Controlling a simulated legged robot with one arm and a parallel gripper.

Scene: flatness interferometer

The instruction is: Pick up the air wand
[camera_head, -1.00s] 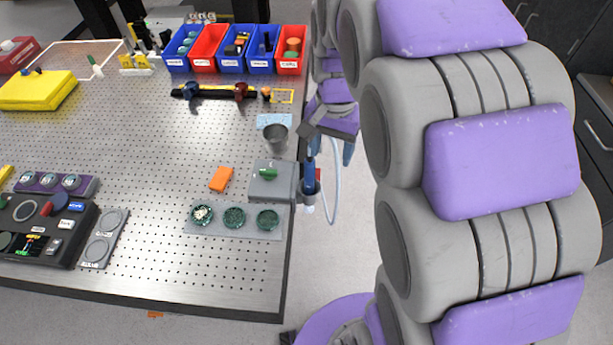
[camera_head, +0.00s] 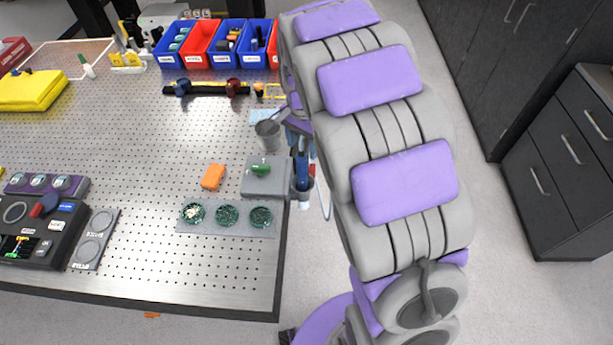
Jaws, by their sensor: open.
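The air wand (camera_head: 302,168) is a dark blue, upright tool in a holder at the right edge of the perforated table (camera_head: 150,265). A pale hose hangs beside it on the right. My gripper (camera_head: 302,143) is open at the upper end of the wand, and its fingers overlap the wand in this view. My own arm hides part of the gripper and the space to its right. I cannot tell whether the fingers touch the wand.
A grey block with a green knob (camera_head: 261,170), a grey cup (camera_head: 268,133) and a strip of green dishes (camera_head: 227,216) sit close left of the wand. An orange block (camera_head: 213,177) lies further left. Dark drawers (camera_head: 560,170) stand right, with clear floor before them.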

